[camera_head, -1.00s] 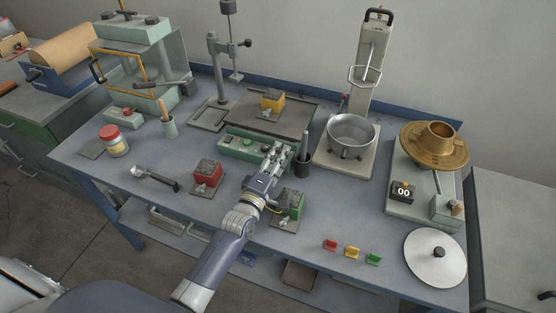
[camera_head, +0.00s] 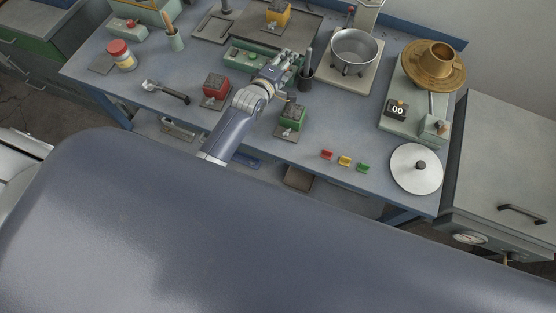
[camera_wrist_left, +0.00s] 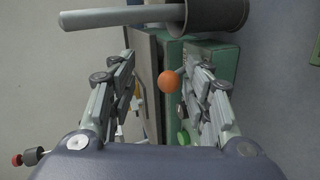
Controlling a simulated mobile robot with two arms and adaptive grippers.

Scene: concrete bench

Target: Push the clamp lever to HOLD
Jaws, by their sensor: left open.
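An orange ball knob (camera_wrist_left: 168,82) shows in the left wrist view, on a thin stem by a green box (camera_wrist_left: 212,62); it looks like the clamp lever's knob. No HOLD mark is readable. In the head view the green control box (camera_head: 240,57) with buttons lies behind my left gripper (camera_head: 287,62), which hides its right end and the knob. My left gripper (camera_wrist_left: 160,90) is open, and the knob appears between its two fingers in the picture; I cannot tell the depth or see contact. My right gripper is not in view.
A dark cup (camera_head: 306,76) holding a grey rod stands close right of my left gripper; it also shows in the left wrist view (camera_wrist_left: 208,14). Red (camera_head: 215,88) and green (camera_head: 292,118) blocks stand on plates nearby. A metal bowl (camera_head: 354,50) is at the right.

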